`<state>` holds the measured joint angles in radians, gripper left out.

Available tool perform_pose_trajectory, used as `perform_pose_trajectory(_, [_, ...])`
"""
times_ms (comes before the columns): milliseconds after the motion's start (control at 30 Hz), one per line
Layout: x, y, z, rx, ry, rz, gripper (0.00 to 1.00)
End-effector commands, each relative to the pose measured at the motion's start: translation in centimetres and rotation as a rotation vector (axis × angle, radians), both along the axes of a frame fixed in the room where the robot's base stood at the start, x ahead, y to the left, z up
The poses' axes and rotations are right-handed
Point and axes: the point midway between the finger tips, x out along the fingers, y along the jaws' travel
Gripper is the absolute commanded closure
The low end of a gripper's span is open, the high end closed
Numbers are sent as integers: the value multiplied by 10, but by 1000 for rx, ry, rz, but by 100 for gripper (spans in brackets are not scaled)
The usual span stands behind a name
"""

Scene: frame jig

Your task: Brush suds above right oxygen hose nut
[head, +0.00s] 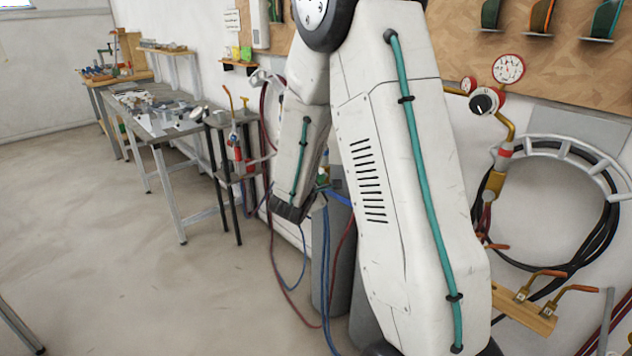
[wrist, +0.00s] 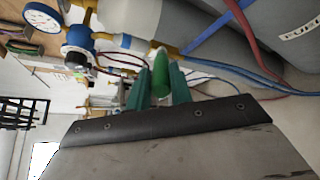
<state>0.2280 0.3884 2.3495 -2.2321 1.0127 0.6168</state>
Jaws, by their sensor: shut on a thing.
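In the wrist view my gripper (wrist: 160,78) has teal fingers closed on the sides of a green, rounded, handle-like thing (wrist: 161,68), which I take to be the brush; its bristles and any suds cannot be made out. Just beyond its tip is a brass fitting (wrist: 171,49) where blue hose (wrist: 225,66) begins, likely the oxygen hose nut. The tip overlaps the fitting in the picture; I cannot tell whether they touch. In the head view my arm hides most of this spot, and the fingers are only partly visible beside the grey cylinders.
A blue-bodied regulator (wrist: 77,36) with a round gauge (wrist: 42,17) sits left of the gripper in the wrist view. A red hose (wrist: 243,30) crosses near the grey cylinder. In the head view, a workbench (head: 150,113) stands at left; the floor (head: 110,260) before it is clear.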

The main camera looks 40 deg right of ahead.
Motion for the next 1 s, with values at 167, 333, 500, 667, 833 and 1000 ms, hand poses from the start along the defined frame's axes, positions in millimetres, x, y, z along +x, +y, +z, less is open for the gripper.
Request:
perform_pose_trajectory(167, [7,0,0,1,-1,1,100])
perform_pose_trajectory(333, [22,0,0,1,-1,0,100])
perform_pose_trajectory(500, [31,0,0,-1,-2,0,100])
perform_pose_trajectory(667, [36,0,0,0,-2,-2,100])
perform_pose_trajectory(833, [50,1,0,-1,-2,-2,100])
perform_pose_trajectory(1000, [61,3,0,1,-1,0,100])
